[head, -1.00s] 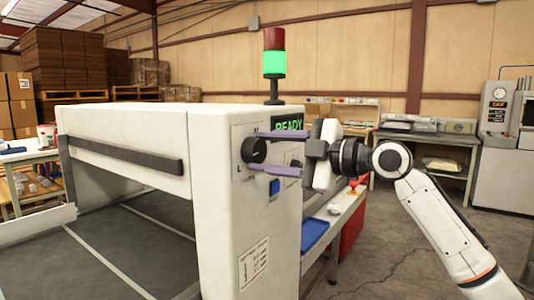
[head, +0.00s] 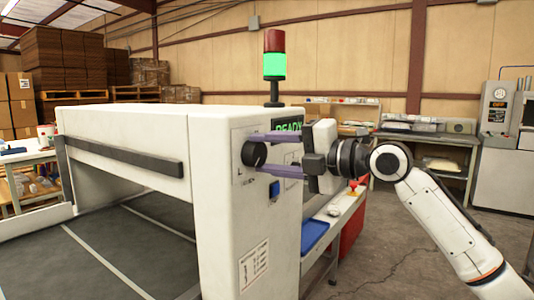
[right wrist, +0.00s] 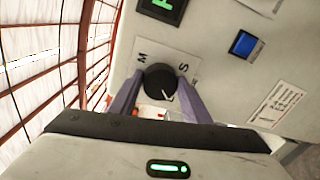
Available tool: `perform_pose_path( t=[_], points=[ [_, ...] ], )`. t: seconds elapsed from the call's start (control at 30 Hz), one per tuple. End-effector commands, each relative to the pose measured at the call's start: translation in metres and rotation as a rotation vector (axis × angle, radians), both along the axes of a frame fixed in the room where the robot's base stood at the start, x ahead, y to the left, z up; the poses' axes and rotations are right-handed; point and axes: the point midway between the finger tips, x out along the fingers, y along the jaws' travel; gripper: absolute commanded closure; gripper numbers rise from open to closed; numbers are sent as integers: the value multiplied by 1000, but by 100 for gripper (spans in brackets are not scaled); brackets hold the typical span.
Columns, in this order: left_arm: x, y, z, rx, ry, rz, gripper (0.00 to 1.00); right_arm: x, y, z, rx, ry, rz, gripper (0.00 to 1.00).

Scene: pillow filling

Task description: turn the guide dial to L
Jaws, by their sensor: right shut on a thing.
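The guide dial (head: 254,152) is a round black knob on the white end panel of the machine in the head view. My right gripper (head: 261,154) reaches it from the right, its two purple fingers above and below the knob. In the right wrist view, the dial (right wrist: 158,79) sits between the fingertips of my right gripper (right wrist: 160,92), which is shut on it. A pale pointer mark shows on the dial's lower right there. The letters M and S show on either side of the dial. My left gripper is out of view.
A green-lit READY display (head: 287,126) is above the gripper, and a blue button (head: 275,188) is below it. A signal tower (head: 274,65) stands on the machine. A blue tray (head: 314,232) lies on the side bench.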

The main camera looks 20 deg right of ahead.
Motion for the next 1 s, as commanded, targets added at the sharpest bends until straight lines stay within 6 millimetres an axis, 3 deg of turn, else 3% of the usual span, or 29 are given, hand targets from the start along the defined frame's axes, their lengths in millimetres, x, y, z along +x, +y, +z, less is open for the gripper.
perform_pose_path(
  t=[0.5,0.53,0.63,1.0],
  points=[
    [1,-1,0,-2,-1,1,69,0,0,-1,-21,-14,-1,79],
    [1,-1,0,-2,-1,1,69,0,0,0,-21,-14,-1,55],
    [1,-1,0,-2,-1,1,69,0,0,0,-20,-14,-1,38],
    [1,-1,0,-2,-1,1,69,-3,-3,0,-16,-12,-1,38]
  ],
)
